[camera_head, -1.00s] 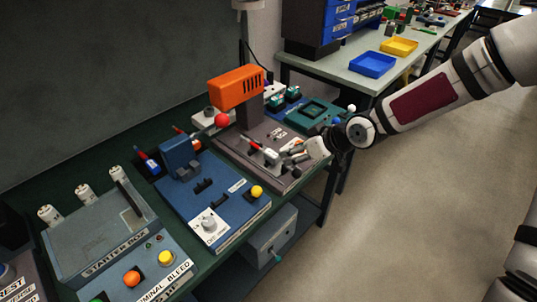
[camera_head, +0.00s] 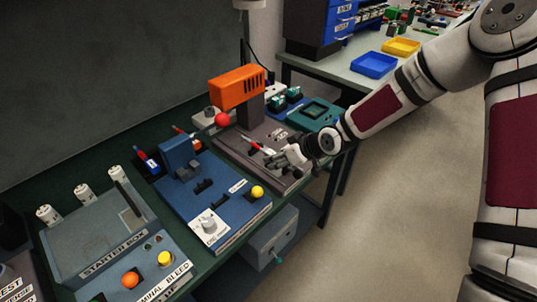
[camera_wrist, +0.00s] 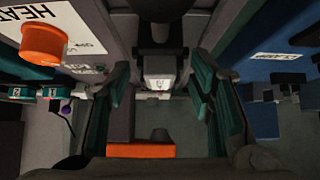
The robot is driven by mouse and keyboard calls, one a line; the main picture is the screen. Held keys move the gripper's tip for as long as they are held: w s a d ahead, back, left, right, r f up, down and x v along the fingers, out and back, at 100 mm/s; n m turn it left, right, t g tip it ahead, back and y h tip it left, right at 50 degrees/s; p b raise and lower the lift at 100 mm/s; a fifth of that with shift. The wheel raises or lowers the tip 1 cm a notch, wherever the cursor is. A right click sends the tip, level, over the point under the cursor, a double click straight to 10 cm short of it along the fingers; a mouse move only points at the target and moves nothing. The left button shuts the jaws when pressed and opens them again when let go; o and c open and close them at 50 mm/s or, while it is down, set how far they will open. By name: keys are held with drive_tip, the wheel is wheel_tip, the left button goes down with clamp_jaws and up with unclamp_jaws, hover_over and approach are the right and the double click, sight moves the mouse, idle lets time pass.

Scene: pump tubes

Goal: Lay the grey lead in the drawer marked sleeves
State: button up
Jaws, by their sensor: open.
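My gripper (camera_head: 276,160) is open over the right part of the dark grey-brown plate (camera_head: 228,148) of the orange-headed press (camera_head: 237,87). In the wrist view its two dark green-sided fingers stand apart, with a small white block (camera_wrist: 160,81) showing between them, below a dark round part. I cannot tell whether the fingers touch anything. I cannot make out the grey lead for sure in either view. Blue drawers (camera_head: 342,28) with white labels are in the cabinet at the back. Their lettering is too small to read, so I cannot tell which is marked sleeves.
A blue control box (camera_head: 212,203) with a yellow knob stands left of the press, and the starter box (camera_head: 95,240) stands nearer. A blue tray (camera_head: 373,65) and a yellow tray (camera_head: 399,47) lie on the back bench. The floor at right is clear.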

clamp_jaws()
drive_tip(key=shift+r, duration=0.1)
